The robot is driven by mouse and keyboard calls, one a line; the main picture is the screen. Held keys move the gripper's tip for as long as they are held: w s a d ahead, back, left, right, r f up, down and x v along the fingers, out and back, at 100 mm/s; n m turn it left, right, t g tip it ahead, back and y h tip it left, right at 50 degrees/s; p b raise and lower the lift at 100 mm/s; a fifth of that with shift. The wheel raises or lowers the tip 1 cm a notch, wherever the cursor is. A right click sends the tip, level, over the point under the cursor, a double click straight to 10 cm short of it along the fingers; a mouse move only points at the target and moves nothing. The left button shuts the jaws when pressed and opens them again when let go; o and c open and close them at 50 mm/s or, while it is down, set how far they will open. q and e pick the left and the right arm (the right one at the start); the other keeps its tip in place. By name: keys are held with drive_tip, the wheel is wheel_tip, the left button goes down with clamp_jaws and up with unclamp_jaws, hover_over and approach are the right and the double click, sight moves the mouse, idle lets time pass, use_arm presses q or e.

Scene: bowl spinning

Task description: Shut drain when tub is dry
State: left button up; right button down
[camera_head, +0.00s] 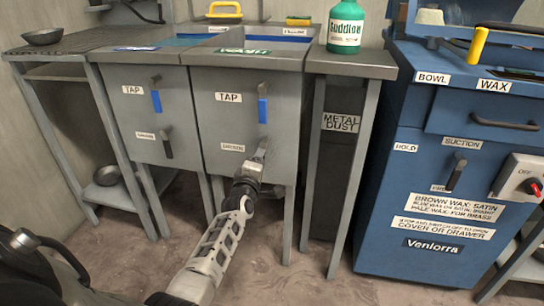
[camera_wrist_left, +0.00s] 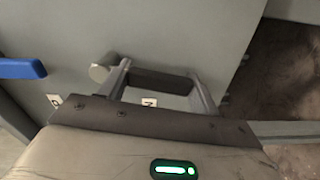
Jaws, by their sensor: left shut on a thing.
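Two grey tubs stand side by side, the left tub (camera_head: 118,82) and the right tub (camera_head: 207,82). Each has a blue tap lever hanging down, on the left (camera_head: 156,101) and on the right (camera_head: 262,110). The left tub's dark drain lever (camera_head: 167,149) hangs down. My left gripper (camera_head: 257,160) is at the right tub's drain lever, below its tap lever, and mostly hides it. In the left wrist view the gripper (camera_wrist_left: 162,90) is shut on this dark drain lever (camera_wrist_left: 160,80). The tub bottoms are hidden, so I cannot tell whether they are dry. My right gripper is out of view.
A green bottle (camera_head: 345,28) stands on the counter above the metal dust bin (camera_head: 330,165). A blue cabinet (camera_head: 390,205) with a wax drawer, suction lever and red switch is at the right. Bowls sit on the left rack (camera_head: 44,37). Floor in front is clear.

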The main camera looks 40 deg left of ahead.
use_arm(q)
drive_tip(key=shift+w+d+f+n, duration=0.15)
drive_tip(key=shift+d+n, duration=0.3)
drive_tip(key=shift+n, duration=0.55)
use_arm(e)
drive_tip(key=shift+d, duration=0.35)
use_arm(q)
drive_tip(key=shift+d, duration=0.1)
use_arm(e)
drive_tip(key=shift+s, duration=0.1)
use_arm(q)
drive_tip(key=o, duration=1.4)
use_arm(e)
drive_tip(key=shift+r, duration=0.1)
use_arm(q)
drive_tip(key=p+v, duration=0.8)
drive_tip(key=v, duration=0.8)
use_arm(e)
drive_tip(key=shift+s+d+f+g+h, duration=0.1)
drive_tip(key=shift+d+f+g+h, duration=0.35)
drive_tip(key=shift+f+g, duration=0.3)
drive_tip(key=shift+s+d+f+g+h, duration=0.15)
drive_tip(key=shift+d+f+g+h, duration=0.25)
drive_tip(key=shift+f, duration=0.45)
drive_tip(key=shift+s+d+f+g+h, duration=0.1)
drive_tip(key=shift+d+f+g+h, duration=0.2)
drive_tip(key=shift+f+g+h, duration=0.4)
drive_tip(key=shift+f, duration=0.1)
